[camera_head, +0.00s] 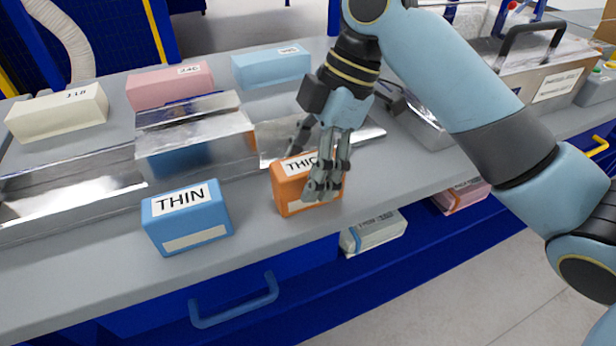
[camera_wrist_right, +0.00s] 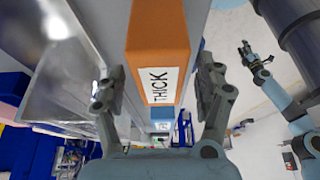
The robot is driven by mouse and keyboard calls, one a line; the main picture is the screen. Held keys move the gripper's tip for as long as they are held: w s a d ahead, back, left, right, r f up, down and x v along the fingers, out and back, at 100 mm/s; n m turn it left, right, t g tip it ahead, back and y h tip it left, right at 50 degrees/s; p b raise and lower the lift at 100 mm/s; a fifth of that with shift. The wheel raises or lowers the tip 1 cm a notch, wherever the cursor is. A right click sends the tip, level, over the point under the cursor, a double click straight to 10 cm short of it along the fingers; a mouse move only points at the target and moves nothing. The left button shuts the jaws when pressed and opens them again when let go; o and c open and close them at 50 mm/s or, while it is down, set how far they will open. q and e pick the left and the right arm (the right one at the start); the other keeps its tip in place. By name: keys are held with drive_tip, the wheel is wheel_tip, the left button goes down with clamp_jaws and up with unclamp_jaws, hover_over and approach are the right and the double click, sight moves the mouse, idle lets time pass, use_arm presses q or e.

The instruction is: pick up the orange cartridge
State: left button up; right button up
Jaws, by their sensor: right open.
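The orange cartridge (camera_head: 285,196), labelled THICK, stands on the grey bench near its front edge in the head view. My right gripper (camera_head: 322,180) reaches down over it from above, and its fingers hide part of the cartridge's right side. In the right wrist view the orange cartridge (camera_wrist_right: 160,45) lies between the two spread fingers of the right gripper (camera_wrist_right: 160,90), with a gap on each side. A second, small gripper (camera_wrist_right: 255,58), apparently my left, shows far off at the right of that view; its jaws are too small to read.
A blue THIN cartridge (camera_head: 187,218) stands left of the orange one. Behind are a shiny metal fixture (camera_head: 195,125) and cream (camera_head: 58,112), pink (camera_head: 170,86) and blue (camera_head: 270,66) blocks. A metal box (camera_head: 545,75) stands at right. A drawer handle (camera_head: 233,302) projects below the bench edge.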

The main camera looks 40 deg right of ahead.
drive_tip(key=c, duration=1.4)
